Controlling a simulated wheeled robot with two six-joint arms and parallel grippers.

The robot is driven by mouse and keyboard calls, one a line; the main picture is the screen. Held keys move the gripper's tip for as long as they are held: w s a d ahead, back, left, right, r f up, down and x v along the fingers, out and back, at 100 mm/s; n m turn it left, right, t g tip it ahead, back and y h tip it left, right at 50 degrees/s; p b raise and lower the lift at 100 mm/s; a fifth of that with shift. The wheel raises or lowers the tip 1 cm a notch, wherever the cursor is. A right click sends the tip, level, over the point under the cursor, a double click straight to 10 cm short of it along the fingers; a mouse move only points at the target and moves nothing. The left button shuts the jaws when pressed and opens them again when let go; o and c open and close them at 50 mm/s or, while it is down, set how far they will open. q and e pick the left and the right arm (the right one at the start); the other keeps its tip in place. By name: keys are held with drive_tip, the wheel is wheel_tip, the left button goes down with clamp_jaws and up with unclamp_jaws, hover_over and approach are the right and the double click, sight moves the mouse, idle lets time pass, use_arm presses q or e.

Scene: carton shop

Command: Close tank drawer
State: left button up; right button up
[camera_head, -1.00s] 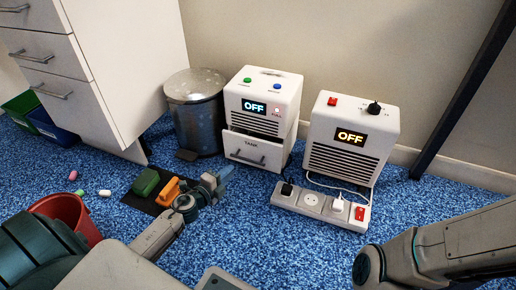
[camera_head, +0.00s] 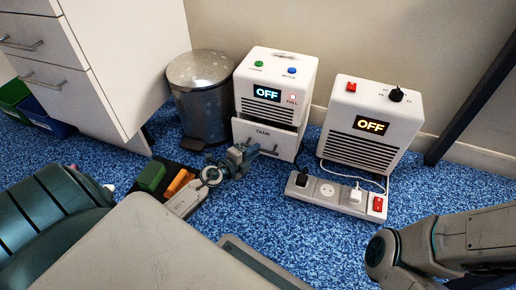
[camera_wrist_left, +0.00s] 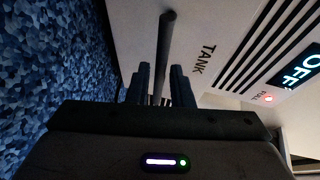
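The white tank unit (camera_head: 276,90) stands on the carpet by the wall, its display reading OFF and a red FULL light lit. Its drawer front (camera_head: 270,133), marked TANK, sticks out a little at the bottom of the unit. My left gripper (camera_head: 248,153) is low in front of the drawer, at the handle. In the left wrist view the dark bar handle (camera_wrist_left: 166,45) runs between the two fingers (camera_wrist_left: 160,88), which stand apart; I see no clear grip on it. My right arm comes in at the right, but its gripper is out of view.
A metal pedal bin (camera_head: 199,95) stands left of the unit, beside a white drawer cabinet (camera_head: 100,60). A second OFF unit (camera_head: 372,125) and a power strip (camera_head: 335,195) are on the right. Green (camera_head: 151,176) and orange (camera_head: 178,183) objects lie near my left arm.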

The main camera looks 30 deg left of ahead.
sight(261, 141)
use_arm(q)
drive_tip(key=shift+x, duration=1.25)
clamp_jaws()
drive_tip(key=shift+w+a, duration=0.2)
drive_tip(key=shift+w, duration=0.6)
drive_tip(key=shift+w+a, duration=0.2)
drive_tip(key=shift+w, duration=0.6)
drive_tip(key=shift+w+a, duration=0.1)
unclamp_jaws()
drive_tip(key=shift+w, duration=0.1)
drive_tip(key=shift+r, duration=0.1)
